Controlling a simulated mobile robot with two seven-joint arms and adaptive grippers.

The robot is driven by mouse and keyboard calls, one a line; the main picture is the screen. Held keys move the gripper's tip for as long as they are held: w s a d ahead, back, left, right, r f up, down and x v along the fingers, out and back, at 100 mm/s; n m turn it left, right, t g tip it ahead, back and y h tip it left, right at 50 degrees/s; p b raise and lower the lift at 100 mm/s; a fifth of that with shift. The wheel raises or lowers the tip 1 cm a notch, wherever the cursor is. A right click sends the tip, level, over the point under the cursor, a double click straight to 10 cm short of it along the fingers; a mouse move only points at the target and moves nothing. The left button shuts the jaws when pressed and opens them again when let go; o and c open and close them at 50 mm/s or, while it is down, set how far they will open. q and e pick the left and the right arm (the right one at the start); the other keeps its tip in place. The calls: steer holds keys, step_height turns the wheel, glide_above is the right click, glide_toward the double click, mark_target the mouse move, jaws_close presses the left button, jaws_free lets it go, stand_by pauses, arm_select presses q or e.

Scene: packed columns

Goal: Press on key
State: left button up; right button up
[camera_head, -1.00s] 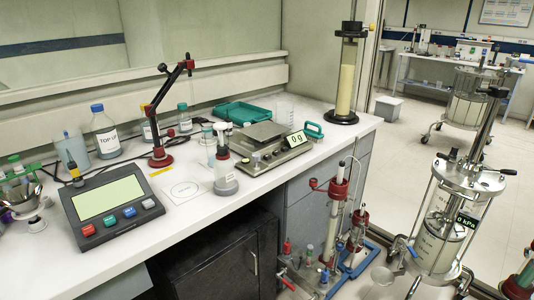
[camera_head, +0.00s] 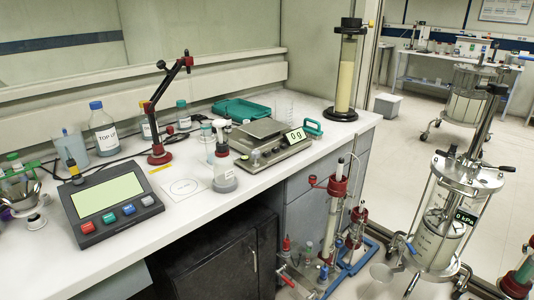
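A dark grey control box (camera_head: 108,203) with a pale, blank screen (camera_head: 103,195) lies on the front left of the white bench. Along its front edge sit a red key (camera_head: 88,229), a green key (camera_head: 109,218), a blue key (camera_head: 129,210) and a grey key (camera_head: 148,201). Any lettering on them is too small to read. A balance (camera_head: 270,145) further right has a display (camera_head: 296,136) that reads 0 g. I cannot tell which key is the on key. Neither of my grippers is in view.
A red and black jointed stand (camera_head: 160,155) rises behind the control box. A squat bottle (camera_head: 224,178) stands between box and balance. A tall filled column (camera_head: 345,75) is at the bench's far right corner. The bench in front of the box is clear.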

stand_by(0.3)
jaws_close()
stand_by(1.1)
